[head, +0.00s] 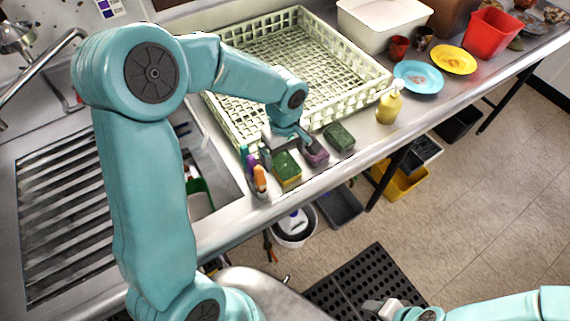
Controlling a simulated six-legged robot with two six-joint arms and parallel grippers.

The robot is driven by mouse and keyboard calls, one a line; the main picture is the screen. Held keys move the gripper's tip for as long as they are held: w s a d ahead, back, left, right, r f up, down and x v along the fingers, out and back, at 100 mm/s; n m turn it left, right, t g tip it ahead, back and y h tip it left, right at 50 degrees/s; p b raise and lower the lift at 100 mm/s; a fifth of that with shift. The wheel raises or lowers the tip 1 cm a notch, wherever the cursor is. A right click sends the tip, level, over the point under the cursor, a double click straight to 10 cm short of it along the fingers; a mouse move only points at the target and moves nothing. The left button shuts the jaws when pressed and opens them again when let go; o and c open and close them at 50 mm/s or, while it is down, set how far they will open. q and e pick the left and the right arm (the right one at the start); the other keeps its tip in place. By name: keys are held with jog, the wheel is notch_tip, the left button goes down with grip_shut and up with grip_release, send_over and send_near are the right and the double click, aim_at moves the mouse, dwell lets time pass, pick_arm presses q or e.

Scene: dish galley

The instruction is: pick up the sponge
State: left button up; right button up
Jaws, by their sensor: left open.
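A yellow sponge with a green top (287,169) lies on the steel counter's front edge, in front of the dish rack. A purple sponge (318,153) and a dark green sponge (340,137) lie to its right in a row. My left gripper (288,146) is open and points down just behind and above the yellow-green sponge, close to the purple one. I cannot tell whether it touches either. My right gripper (378,307) is low at the bottom, over the floor mat and away from the sponges; its jaws are unclear.
Small upright brushes or bottles (259,177) stand left of the sponges, beside the sink. The pale dish rack (372,82) is behind them. A yellow soap bottle (389,106), a blue plate (419,77) and a yellow plate (454,60) stand to the right.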

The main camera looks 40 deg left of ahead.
aim_at(285, 162)
pick_arm(q)
notch_tip(285, 162, down, 4)
jog(key=shift+a+f+p, duration=0.1)
jog(key=shift+p, duration=0.3)
jog(key=shift+w+f, duration=0.1)
jog(key=shift+f, duration=0.15)
jog(key=shift+r, duration=0.1)
jog(key=shift+s, duration=0.25)
jog(key=shift+c, duration=1.2)
jog(key=shift+w, duration=0.1)
jog(key=c, duration=0.8)
jog(key=shift+w+r, duration=0.2)
jog(key=shift+r, duration=0.25)
notch_tip(285, 162, up, 19)
jog(key=shift+s+r+b, duration=0.1)
jog(key=shift+s+b, duration=0.05)
jog(key=shift+b, duration=0.35)
